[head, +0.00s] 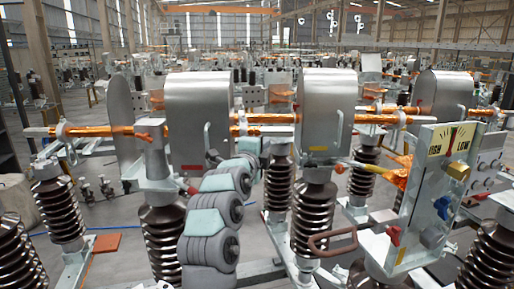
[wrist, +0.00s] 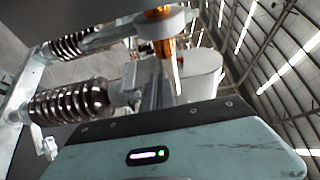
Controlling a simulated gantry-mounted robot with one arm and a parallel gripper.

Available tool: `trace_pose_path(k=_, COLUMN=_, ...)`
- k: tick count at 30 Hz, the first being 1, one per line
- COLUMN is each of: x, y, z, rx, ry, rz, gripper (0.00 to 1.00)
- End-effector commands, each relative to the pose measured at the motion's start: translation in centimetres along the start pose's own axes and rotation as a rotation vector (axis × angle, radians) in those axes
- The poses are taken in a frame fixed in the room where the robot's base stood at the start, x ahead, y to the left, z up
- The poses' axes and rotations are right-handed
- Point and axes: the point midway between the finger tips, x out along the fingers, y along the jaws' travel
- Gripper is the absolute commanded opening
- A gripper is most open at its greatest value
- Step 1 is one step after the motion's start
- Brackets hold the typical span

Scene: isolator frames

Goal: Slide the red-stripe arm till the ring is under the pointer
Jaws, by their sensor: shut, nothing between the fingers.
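Copper-coloured switch arms run level across the frames. The left one (head: 100,131) passes a grey ring-like clamp (head: 62,131) and ends near a post beside the left grey hood (head: 197,98). That hood bears a small red label (head: 191,168). A pale bent rod (head: 207,138) stands at its lower right; I cannot tell whether it is the pointer. No red stripe shows clearly on an arm. My gripper (wrist: 158,95) is shut and empty in the wrist view, just below a grey ring (wrist: 160,23) around a copper bar (wrist: 167,48). Contact is unclear. My arm hides its tip in the head view.
A middle hood (head: 327,95) has a yellow label. Ribbed brown insulators (head: 315,215) crowd the front. A red-brown loop handle (head: 332,242) juts out low.

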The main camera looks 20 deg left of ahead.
Motion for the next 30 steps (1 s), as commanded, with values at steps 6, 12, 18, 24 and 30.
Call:
trace_pose_path(k=6, x=-3.6, y=0.2, z=0.3, rx=0.004, ry=-0.005, rz=-0.003, gripper=0.00)
trace_pose_path(k=12, x=-6.6, y=0.2, z=0.3, rx=0.005, ry=-0.006, rz=-0.001, gripper=0.00)
trace_pose_path(k=18, x=-8.4, y=0.1, z=0.3, rx=0.001, ry=-0.004, rz=0.000, gripper=0.01)
trace_pose_path(k=24, x=-7.5, y=-0.6, z=0.8, rx=-0.017, ry=0.006, rz=-0.007, gripper=0.17)
trace_pose_path(k=30, x=-4.8, y=-1.6, z=0.1, rx=-0.011, ry=0.037, rz=-0.007, gripper=0.34)
